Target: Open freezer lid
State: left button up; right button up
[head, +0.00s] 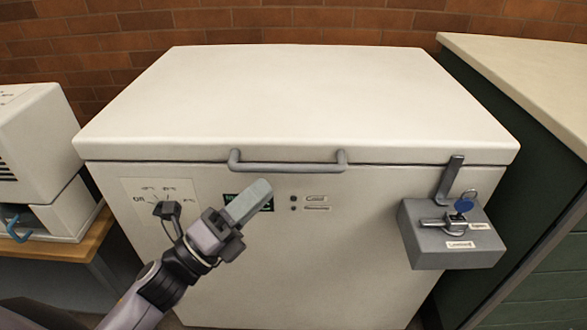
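The white chest freezer (300,255) fills the middle of the head view. Its lid (300,100) lies flat and closed. A grey bar handle (288,167) runs along the lid's front edge. My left gripper (248,202) is in front of the freezer's front face, just below the handle's left half, and appears apart from it. Its fingers point up and to the right and overlap in this view, so their opening cannot be told. A grey lock box (452,243) hangs at the front right, with a hasp (451,180) reaching up to the lid's edge. My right gripper is not in view.
A dial panel (160,207) is on the freezer's front left, partly behind my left arm. A white appliance (40,165) stands on a wooden table (85,246) at left. A dark green cabinet (540,200) with a pale top stands close at right. A brick wall is behind.

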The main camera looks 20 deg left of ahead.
aim_at(289, 167)
pick_arm(q)
jog(key=shift+p+x, duration=0.4)
jog(key=shift+x, duration=3.2)
grip_shut()
